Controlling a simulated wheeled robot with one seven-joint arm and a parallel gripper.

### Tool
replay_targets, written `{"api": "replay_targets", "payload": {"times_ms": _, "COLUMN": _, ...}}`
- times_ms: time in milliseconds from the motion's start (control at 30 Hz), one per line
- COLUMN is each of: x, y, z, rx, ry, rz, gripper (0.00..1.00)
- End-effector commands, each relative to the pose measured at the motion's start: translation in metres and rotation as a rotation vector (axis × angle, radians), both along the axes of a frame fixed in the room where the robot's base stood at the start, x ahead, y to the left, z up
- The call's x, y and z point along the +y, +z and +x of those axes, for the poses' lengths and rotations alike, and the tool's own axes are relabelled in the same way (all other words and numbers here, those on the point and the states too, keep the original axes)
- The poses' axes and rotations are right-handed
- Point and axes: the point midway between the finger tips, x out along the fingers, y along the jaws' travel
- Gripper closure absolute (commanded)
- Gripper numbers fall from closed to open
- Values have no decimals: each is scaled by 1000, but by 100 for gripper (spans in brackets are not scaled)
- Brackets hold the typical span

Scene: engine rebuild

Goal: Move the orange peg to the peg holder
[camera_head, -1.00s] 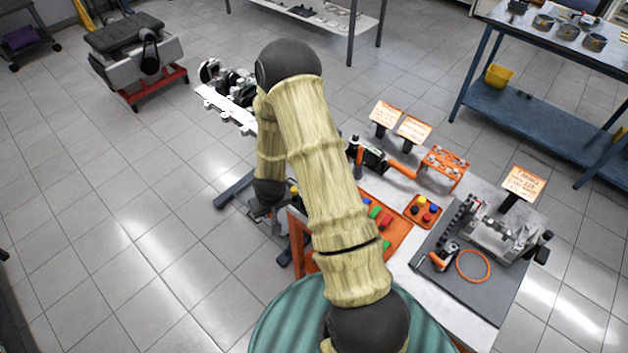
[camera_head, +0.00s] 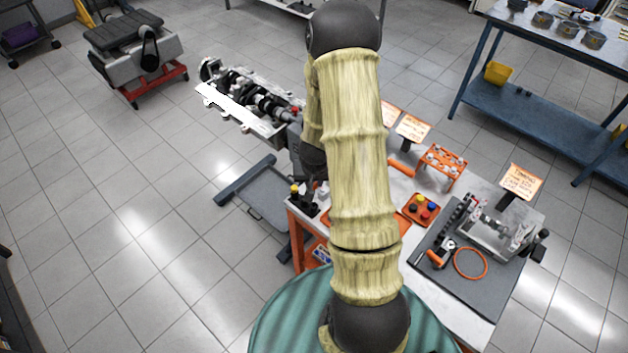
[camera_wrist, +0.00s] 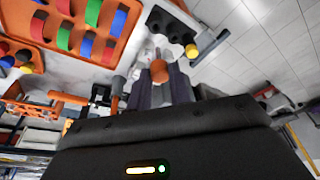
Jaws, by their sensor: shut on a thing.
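In the wrist view my gripper (camera_wrist: 161,92) is shut on the orange peg (camera_wrist: 159,70); the peg's round orange end shows between the dark fingers. The peg holder (camera_wrist: 170,27) is a black block with several round openings, just beyond the fingertips in that view. A yellow peg (camera_wrist: 192,51) is at its near right side. In the head view the holder (camera_head: 304,204) stands at the left corner of the workbench, with the yellow top (camera_head: 294,189) showing. My gripper and the orange peg are hidden behind my arm there.
An orange tray (camera_wrist: 118,51) with red, green and blue cylinders lies left of the holder in the wrist view. A small orange tray (camera_head: 413,219) with coloured round pieces, a grey mat (camera_head: 455,292) and sign stands are on the bench. An engine block (camera_head: 240,112) stands beyond.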

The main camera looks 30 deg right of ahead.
Motion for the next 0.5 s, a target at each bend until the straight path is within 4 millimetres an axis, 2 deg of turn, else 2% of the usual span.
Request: {"api": "replay_targets", "payload": {"times_ms": 500, "x": 0, "y": -39, "z": 0, "rx": 0, "ry": 0, "rz": 0, "gripper": 100}}
